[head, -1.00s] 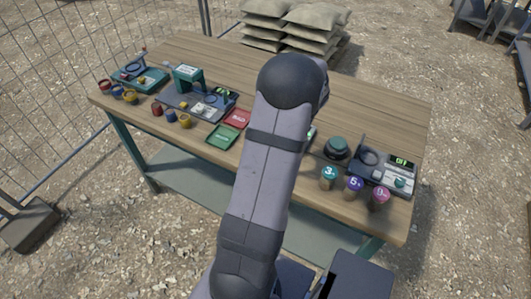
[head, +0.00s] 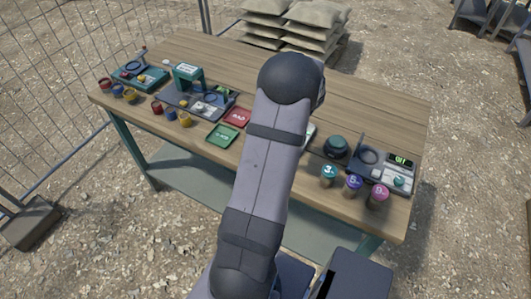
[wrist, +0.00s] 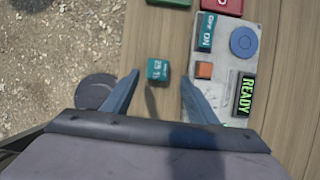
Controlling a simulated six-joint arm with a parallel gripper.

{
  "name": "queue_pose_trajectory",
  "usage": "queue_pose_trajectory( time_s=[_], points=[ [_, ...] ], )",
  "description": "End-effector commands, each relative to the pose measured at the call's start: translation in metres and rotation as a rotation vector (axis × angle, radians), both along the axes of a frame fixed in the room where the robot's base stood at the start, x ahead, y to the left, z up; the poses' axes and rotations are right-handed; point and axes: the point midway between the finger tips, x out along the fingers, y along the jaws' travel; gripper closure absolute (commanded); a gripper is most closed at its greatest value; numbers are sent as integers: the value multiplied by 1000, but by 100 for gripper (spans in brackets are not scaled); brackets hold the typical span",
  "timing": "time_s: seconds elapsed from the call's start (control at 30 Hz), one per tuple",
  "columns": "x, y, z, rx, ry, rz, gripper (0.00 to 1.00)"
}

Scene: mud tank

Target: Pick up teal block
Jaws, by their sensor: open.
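The teal block (wrist: 158,71) is a small cube with white markings, standing on the wooden table in the wrist view. My gripper (wrist: 160,77) is open and empty, with its two blue-grey fingertips on either side of the block in the picture. Gaps show between the block and both fingers. I cannot tell how high the fingertips are above the table. In the head view my own arm hides the block and the gripper.
A grey panel (wrist: 220,75) with an orange button, a blue disc and a READY display lies just right of the fingers. The table edge is close on the left. Numbered cups (head: 353,185) and a dark dome (head: 336,147) stand at the table's right.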

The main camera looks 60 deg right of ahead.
Motion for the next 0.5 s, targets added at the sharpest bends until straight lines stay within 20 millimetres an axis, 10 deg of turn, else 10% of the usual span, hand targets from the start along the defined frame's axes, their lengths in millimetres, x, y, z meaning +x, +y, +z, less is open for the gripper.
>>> queue_pose_trajectory(
  time_s=[0.5],
  points=[
    [18, 6, -41, 2, 0, 2, 47]
  ],
)
